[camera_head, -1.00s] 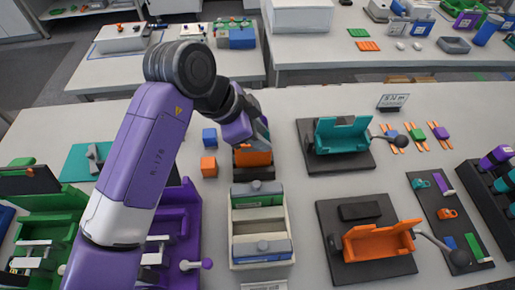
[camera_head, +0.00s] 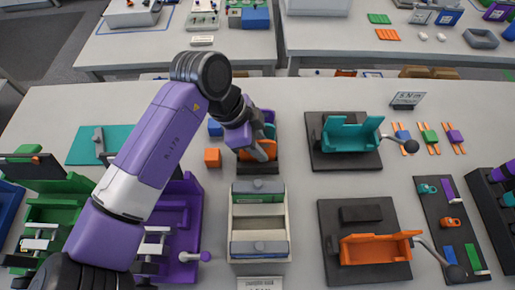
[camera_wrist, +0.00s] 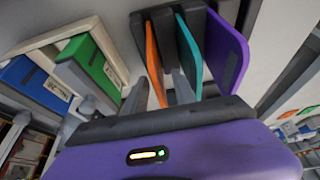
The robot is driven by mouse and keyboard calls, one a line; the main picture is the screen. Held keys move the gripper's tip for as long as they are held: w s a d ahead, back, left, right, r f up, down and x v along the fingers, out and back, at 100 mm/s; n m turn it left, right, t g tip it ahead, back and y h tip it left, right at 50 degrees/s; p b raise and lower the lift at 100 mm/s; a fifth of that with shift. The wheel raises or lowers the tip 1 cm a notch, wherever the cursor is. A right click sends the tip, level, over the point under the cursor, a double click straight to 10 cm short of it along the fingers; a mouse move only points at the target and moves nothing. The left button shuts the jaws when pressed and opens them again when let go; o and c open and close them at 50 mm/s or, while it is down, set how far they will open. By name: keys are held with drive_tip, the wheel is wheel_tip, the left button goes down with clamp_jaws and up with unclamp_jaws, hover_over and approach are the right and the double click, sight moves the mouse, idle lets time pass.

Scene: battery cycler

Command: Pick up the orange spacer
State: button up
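The orange spacer (camera_wrist: 154,62) is a thin upright plate in a dark slotted rack (camera_wrist: 137,32). A teal plate (camera_wrist: 190,50) and a purple plate (camera_wrist: 228,52) stand to its right in the wrist view. My gripper (camera_wrist: 160,84) is open, one finger on each side of the orange plate's near end. I cannot tell whether either finger touches it. In the head view my gripper (camera_head: 264,152) is low over the rack (camera_head: 258,168), and the orange spacer (camera_head: 246,155) shows partly behind the fingers.
A cream tray with a green-and-grey block and a blue-grey block (camera_head: 260,249) is in front. A teal fixture (camera_head: 350,133) and an orange fixture (camera_head: 375,249) stand to the right.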

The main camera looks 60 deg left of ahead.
drive_tip(key=shift+w+f, duration=0.1)
drive_tip(key=shift+f, duration=0.25)
drive_tip(key=shift+c, duration=0.4)
clamp_jaws()
drive_tip(key=shift+r, duration=0.1)
